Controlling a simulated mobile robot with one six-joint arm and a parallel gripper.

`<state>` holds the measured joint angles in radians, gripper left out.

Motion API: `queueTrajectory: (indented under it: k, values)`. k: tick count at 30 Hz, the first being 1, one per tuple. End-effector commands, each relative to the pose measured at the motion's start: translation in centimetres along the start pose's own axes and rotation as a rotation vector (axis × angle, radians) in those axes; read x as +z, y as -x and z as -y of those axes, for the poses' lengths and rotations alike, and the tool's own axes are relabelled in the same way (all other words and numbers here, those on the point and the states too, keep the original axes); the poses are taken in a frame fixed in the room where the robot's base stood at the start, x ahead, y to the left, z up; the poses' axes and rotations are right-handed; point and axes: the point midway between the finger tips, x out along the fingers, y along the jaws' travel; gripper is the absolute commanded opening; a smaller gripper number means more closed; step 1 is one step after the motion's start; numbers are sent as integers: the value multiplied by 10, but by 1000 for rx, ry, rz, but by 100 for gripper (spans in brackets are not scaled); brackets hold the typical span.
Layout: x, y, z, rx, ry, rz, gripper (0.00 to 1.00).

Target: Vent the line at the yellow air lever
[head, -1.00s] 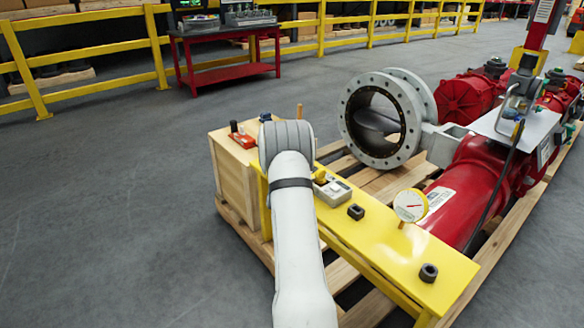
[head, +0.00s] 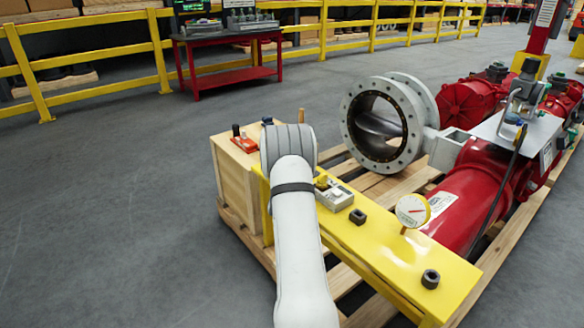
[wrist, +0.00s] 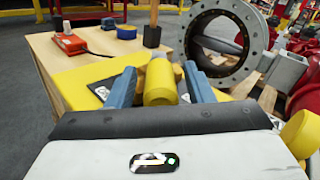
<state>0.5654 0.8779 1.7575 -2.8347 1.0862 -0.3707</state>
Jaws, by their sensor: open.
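In the head view my grey wrist and white arm hide the gripper. A small yellow part (head: 322,182) shows just right of my wrist, next to a pale box on the yellow bench; I cannot tell if it is the lever.
The yellow bench (head: 385,252) carries dark nuts and a round gauge (head: 413,210). A wooden crate (head: 232,177) holds a red device (wrist: 69,44) and a mallet (wrist: 153,28). A grey flanged valve (head: 382,126) and red actuator (head: 470,198) lie behind. Floor at left is clear.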

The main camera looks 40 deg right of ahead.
Motion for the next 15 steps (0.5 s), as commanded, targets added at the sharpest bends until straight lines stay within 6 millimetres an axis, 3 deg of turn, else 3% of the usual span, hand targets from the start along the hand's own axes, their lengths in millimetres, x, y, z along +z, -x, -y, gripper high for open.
queueTrajectory:
  k: [9, 15]
  values:
    - [2, 51, 0, 0, 0, -1, 47]
    - [1, 68, 0, 0, 0, 0, 47]
